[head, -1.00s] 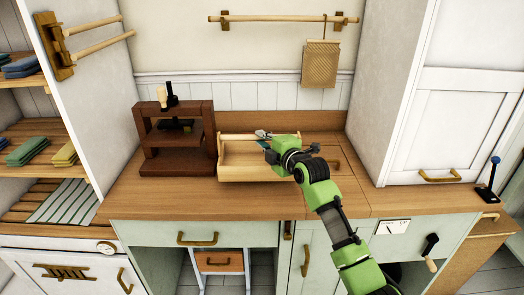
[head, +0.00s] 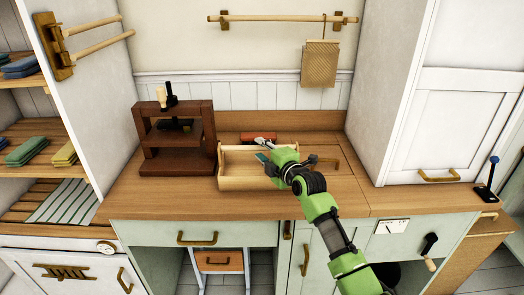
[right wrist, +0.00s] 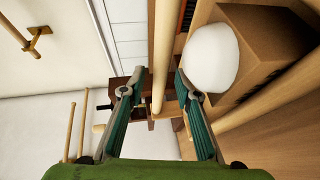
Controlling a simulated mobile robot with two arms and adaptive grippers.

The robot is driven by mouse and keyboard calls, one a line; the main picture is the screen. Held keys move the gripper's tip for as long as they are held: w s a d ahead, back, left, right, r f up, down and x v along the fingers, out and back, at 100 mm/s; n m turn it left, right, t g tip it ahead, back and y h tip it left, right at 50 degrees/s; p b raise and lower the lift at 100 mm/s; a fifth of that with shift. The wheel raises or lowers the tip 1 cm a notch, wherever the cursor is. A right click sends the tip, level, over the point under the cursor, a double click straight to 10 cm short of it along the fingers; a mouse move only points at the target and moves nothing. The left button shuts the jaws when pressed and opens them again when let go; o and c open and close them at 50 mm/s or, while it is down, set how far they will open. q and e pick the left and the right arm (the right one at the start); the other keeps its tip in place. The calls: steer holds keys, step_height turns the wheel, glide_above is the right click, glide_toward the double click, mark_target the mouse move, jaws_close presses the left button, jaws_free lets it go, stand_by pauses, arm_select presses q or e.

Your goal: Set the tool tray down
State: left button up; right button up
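The tool tray (head: 250,184) is a light wooden box with a bar handle (head: 236,148). It appears to sit level on the wooden counter, right of the dark wooden press. My right gripper (head: 264,157) is over the tray's right part, beside its handle. In the right wrist view, the right gripper (right wrist: 160,75) has its fingers apart, with clear gaps on both sides of the handle (right wrist: 162,55). A white rounded thing (right wrist: 211,57) shows beside the handle there. The gripper and arm hide part of the tray. My left gripper is not in view.
A dark wooden press (head: 178,140) stands close to the tray's left. A red-orange object (head: 258,138) lies behind the tray. A white cabinet (head: 385,120) closes off the right. The counter (head: 160,200) is bare in front. A woven piece (head: 320,63) hangs above.

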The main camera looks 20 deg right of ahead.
steer(key=shift+s+r, duration=0.1)
steer(key=b+v, duration=0.1)
steer(key=v, duration=1.1)
